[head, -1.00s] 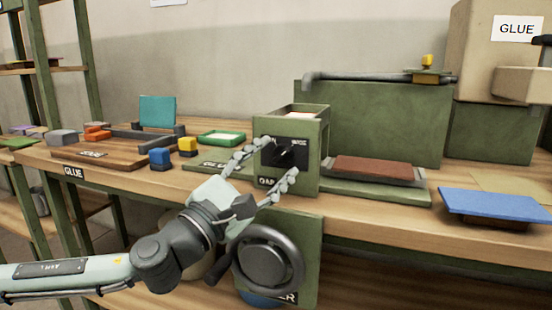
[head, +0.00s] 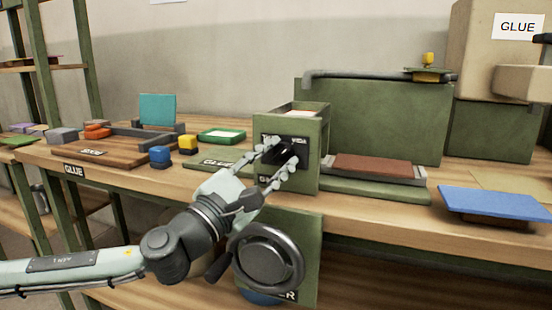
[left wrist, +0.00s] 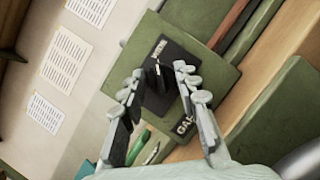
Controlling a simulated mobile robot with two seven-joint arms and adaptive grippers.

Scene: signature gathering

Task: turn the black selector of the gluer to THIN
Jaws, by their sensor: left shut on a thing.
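The gluer (head: 312,125) is a green box on the workbench with a black plate on its front. The black selector (head: 289,154) sticks out from this plate. White lettering shows at the plate's top edge but is too small to read surely. My left gripper (head: 282,160) is shut on the selector, one finger on each side. In the left wrist view the selector (left wrist: 158,80) lies between the fingers, and my left gripper (left wrist: 156,84) partly covers the plate. Which mark the selector points to I cannot tell. My right gripper is not in view.
A dark handwheel (head: 266,257) sits below the gluer, close to my left arm. A brown block (head: 373,164) lies to the right, and a blue board (head: 495,205) lies further right.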

